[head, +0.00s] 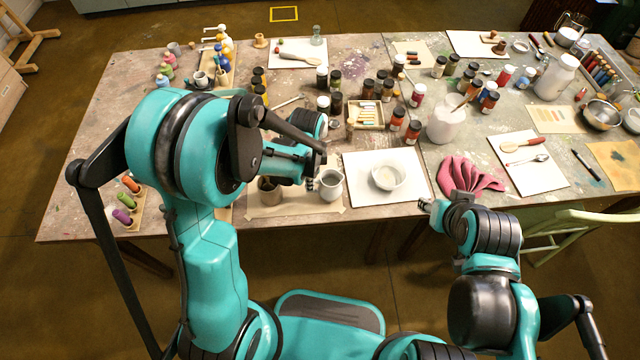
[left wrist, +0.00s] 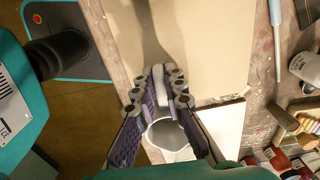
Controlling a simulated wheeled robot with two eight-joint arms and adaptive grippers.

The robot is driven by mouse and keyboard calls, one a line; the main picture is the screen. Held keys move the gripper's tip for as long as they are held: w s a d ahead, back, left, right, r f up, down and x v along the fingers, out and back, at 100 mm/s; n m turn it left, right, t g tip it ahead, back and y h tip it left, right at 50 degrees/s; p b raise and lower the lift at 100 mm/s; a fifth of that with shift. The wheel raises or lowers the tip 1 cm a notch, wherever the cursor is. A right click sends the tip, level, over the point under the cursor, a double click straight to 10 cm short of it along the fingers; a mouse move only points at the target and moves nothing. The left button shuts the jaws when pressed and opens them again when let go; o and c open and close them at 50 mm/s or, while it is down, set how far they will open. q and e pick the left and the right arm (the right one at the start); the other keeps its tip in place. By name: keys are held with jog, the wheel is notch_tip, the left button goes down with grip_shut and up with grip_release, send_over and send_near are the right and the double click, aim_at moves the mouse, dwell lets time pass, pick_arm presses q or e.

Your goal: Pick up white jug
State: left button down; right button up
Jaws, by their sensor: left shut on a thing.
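The white jug (head: 331,185) is small and stands upright at the table's front, on a tan sheet. In the left wrist view the jug (left wrist: 168,138) shows its round open mouth between the finger pads. My left gripper (head: 311,184) is beside the jug's left side. In the left wrist view the left gripper (left wrist: 164,88) is shut on a pale, narrow part that appears to be the jug's handle. My right gripper (head: 428,205) is off the table's front edge, away from the jug, and looks empty; its jaws are too small to judge.
A dark cup (head: 269,190) stands just left of the jug. A white bowl (head: 387,176) on a white board (head: 408,190) is to the right, then a pink cloth (head: 468,176). A tray of chalks (head: 366,115) and several paint jars stand behind.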

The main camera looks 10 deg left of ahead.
pick_arm(q)
jog(key=shift+r, duration=0.15)
jog(key=shift+r+p, duration=0.45)
jog(key=shift+r, duration=0.35)
notch_tip(320, 180, up, 3)
jog(key=shift+d+f+p, duration=0.15)
jog(key=shift+f+p, duration=0.05)
jog(key=shift+p, duration=0.4)
jog(key=d+r+p, duration=0.3)
jog(key=d+r, duration=0.3)
jog(key=d, duration=0.5)
jog(key=shift+s+r, duration=0.25)
jog(key=shift+s, duration=0.1)
jog(key=shift+d, duration=0.2)
